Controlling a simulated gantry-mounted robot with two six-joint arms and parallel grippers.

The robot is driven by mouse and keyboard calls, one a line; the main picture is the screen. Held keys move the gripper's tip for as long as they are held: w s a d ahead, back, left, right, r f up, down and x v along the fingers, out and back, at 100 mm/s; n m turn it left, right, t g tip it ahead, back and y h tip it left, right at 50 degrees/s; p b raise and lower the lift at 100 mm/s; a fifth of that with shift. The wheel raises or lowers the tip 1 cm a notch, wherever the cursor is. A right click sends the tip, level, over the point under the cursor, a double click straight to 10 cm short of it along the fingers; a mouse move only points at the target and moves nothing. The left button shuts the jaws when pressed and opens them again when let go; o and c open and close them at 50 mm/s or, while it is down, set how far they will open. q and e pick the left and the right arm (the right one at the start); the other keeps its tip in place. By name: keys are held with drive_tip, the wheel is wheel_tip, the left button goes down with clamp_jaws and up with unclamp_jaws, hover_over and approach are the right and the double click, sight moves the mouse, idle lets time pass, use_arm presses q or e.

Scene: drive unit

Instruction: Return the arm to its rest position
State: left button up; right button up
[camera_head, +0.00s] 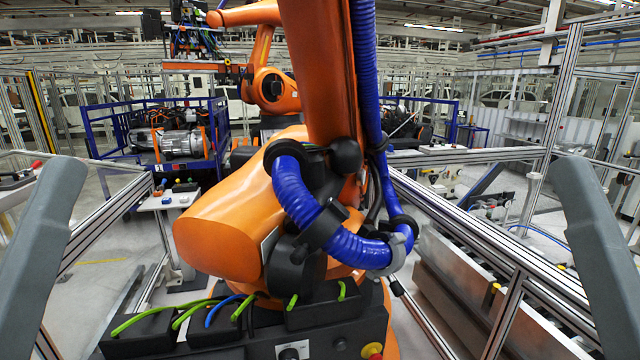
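Neither of my grippers shows in the head view. A grey arm link (35,260) rises at the left edge, and another grey link (600,255) rises at the right edge. They look like parts of my own arms. Both run out of the bottom of the picture, and whatever they carry is hidden. I cannot tell from this view what pose the arms are in beyond these two links.
A large orange industrial robot (220,225) with a thick blue hose (300,195) fills the middle. Another orange robot (270,88) stands behind it. A blue rack (215,135) holds a metal drive unit (180,143) at the left. Aluminium rails (480,240) run along the right.

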use_arm(q)
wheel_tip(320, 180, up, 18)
drive_tip(key=p, duration=1.3)
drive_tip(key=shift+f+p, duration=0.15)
drive_tip(key=shift+p, duration=0.25)
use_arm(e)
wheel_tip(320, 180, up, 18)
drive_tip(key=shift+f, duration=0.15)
